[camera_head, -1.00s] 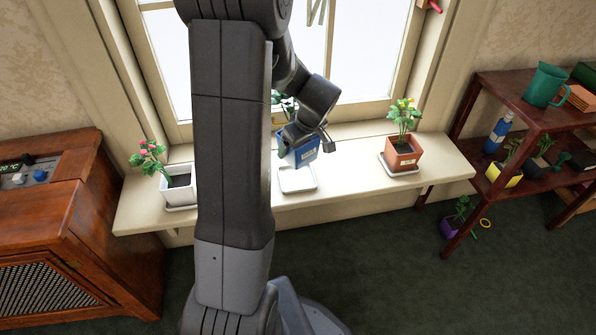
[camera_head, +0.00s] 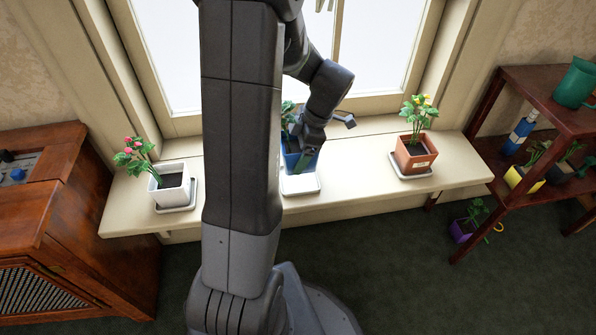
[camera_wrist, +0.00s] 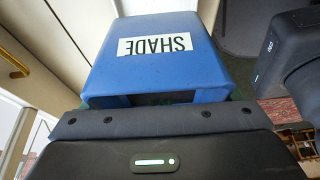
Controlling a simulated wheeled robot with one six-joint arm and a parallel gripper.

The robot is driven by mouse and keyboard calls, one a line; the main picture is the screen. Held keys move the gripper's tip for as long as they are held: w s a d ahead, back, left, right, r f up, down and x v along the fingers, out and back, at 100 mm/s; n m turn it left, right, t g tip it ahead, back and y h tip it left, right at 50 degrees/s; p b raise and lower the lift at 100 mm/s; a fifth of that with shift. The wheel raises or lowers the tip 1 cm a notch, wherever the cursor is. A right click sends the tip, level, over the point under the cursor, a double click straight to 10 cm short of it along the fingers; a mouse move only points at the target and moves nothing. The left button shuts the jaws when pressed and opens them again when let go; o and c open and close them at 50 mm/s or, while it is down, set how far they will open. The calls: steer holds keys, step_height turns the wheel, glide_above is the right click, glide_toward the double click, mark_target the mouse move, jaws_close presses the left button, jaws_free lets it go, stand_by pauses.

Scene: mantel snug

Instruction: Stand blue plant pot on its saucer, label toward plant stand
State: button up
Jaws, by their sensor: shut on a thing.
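The blue plant pot (camera_head: 296,162) is in my gripper (camera_head: 309,138) above the windowsill, at the back edge of the white saucer (camera_head: 301,187). The saucer's front part is bare. I cannot tell whether pot and saucer touch. The wrist view shows the blue pot (camera_wrist: 158,72) close up, with a white label reading SHADE, upside down in that picture. In the head view the label does not show clearly, and my gripper and arm cover part of the pot and its plant. The plant stand (camera_head: 540,120) is the dark red shelf at the right.
A white pot (camera_head: 171,190) with pink flowers stands left on the sill (camera_head: 358,187), and a terracotta pot (camera_head: 414,156) with yellow flowers stands right, both on saucers. The window is behind. A wooden cabinet (camera_head: 80,240) is at the left. A purple pot (camera_head: 462,231) is beneath the stand.

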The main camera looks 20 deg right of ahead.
steer(key=shift+f+b, duration=0.85)
steer(key=shift+f, duration=2.45)
steer(key=shift+f, duration=0.2)
steer(key=o, duration=1.2)
steer(key=shift+c, duration=0.2)
steer(key=shift+r, duration=0.1)
steer(key=p+v, duration=0.4)
steer(key=v, duration=0.8)
steer(key=shift+r, duration=0.1)
